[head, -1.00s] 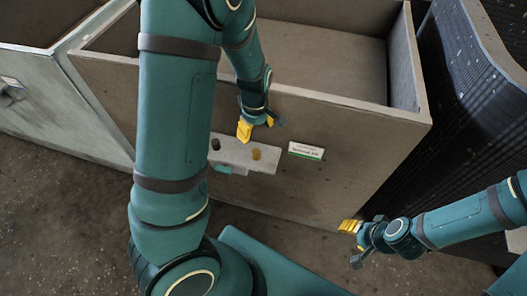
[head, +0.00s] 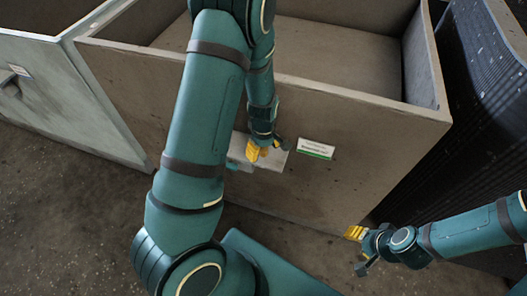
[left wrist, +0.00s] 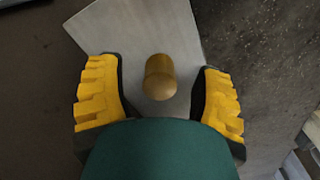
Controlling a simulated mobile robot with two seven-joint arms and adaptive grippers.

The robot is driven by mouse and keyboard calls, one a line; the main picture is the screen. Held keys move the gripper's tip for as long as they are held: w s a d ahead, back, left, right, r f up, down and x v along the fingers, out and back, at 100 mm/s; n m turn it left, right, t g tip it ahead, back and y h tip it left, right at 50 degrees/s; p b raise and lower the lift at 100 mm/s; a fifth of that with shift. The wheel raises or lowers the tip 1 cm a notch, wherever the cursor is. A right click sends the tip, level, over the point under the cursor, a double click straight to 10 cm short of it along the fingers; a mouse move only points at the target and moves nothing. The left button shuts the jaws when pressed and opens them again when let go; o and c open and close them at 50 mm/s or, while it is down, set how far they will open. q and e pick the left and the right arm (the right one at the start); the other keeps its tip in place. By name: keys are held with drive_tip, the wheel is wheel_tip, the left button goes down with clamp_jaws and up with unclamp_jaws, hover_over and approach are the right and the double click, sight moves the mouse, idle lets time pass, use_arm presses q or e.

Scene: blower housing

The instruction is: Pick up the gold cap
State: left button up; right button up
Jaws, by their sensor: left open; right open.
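The gold cap (left wrist: 160,77) is a small gold cylinder on a pale grey plate (left wrist: 110,28), seen in the left wrist view. My left gripper (left wrist: 160,100) is open, with one yellow-padded finger on each side of the cap and a gap on both sides. In the head view my left gripper (head: 266,150) is over the plate (head: 238,147) on the front of the grey box and largely hides the cap area. My right gripper (head: 358,250) is open and empty, low at the right, away from the cap.
The large open grey box (head: 350,130) carries a white and green label (head: 316,148) right of the plate. Another grey bin (head: 60,90) stands at the left and a dark ribbed object (head: 490,110) at the right. Bare floor (head: 70,220) lies in front.

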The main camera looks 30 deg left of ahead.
use_arm(q)
drive_tip(key=shift+f, duration=0.35)
drive_tip(key=c, duration=1.1)
drive_tip(key=shift+r, duration=0.2)
wheel_tip(320, 180, up, 28)
drive_tip(key=p, duration=0.9)
drive_tip(key=shift+f, duration=0.2)
